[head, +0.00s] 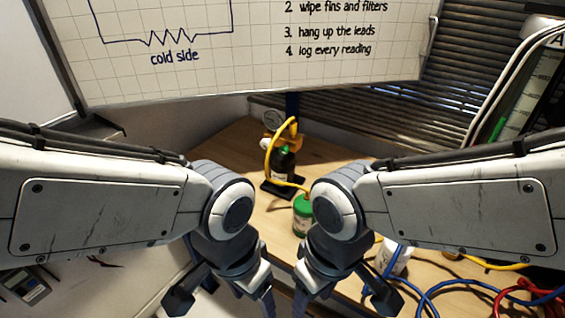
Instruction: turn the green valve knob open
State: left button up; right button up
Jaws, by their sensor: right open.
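A green cylinder (303,215) with a pale lower band stands on the wooden table, partly hidden by my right arm. Behind it stands a dark bottle (282,165) with a green collar, on a black base. A yellow hose loops from its top, beside a round gauge (273,118). I cannot tell for sure which green part is the valve knob. My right gripper (343,303) is open and empty at the bottom edge, in front of and below the green cylinder. My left gripper (222,303) has its fingers spread and empty, left of it. Neither touches the green parts.
The wooden table (225,150) is clear left of the bottle. A white container (395,258), blue hoses (440,290) and red hoses (520,300) lie at right. A handheld meter (25,287) is at lower left. A whiteboard (260,60) and blinds are behind.

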aim_at(284, 150)
jog(key=u, duration=1.2)
jog(key=k, duration=0.8)
jog(key=z, duration=0.05)
